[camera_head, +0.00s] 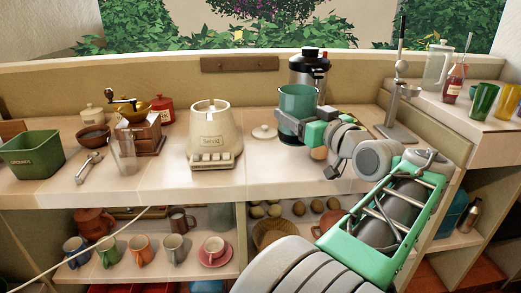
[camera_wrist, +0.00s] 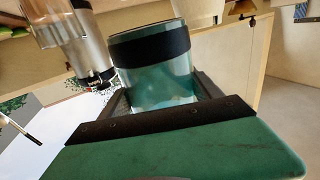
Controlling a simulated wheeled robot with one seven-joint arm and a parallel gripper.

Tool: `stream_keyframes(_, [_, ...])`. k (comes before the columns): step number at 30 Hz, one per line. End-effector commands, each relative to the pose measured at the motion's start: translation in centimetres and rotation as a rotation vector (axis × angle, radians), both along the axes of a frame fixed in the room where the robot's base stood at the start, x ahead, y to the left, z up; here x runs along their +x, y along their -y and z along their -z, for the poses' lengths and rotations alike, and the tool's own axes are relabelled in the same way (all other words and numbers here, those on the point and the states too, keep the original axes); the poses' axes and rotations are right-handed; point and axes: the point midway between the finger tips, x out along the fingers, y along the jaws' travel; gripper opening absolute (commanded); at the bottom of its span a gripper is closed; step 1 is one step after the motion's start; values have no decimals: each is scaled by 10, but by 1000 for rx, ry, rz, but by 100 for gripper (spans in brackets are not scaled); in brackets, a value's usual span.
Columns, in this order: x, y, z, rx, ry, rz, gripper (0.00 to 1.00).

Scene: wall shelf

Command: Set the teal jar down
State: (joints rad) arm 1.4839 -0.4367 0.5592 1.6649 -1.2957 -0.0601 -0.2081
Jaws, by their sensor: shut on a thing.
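The teal jar (camera_head: 297,98) is glassy and upright, in front of the black and silver appliance in the head view. My gripper (camera_head: 303,127) is shut on it from the right side. In the wrist view the jar (camera_wrist: 150,82) shows between the two dark fingers, with a black band around it. The jar looks held above the counter (camera_head: 250,178), but its base is partly hidden by my gripper, so I cannot tell the gap exactly. A small cream lid (camera_head: 264,132) lies on the counter to the left of the jar.
The cream blender base (camera_head: 210,135) stands left of the jar. The black and silver appliance (camera_head: 309,66) is close behind it, and a lever press (camera_head: 398,100) stands to the right. A grinder (camera_head: 140,130) and green bin (camera_head: 32,153) are further left. Counter front near the blender is clear.

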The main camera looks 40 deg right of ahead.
Motion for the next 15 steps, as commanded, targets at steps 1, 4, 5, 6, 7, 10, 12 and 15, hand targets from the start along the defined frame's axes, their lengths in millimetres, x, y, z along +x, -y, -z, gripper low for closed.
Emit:
stream_keyframes(1, [11,0,6,2,0,-3,8])
stream_keyframes(4, [37,4,19,1,0,2,8])
stream_keyframes(5, [45,6,23,3,1,4,8])
stream_keyframes(6, [56,7,28,2,-1,6,8])
stream_keyframes(7, [64,8,31,2,0,7,8])
stream_keyframes(10, [87,11,53,4,-1,11,8])
stream_keyframes(12, [99,12,67,2,-1,12,8])
stream_keyframes(15, [111,13,81,1,0,13,8])
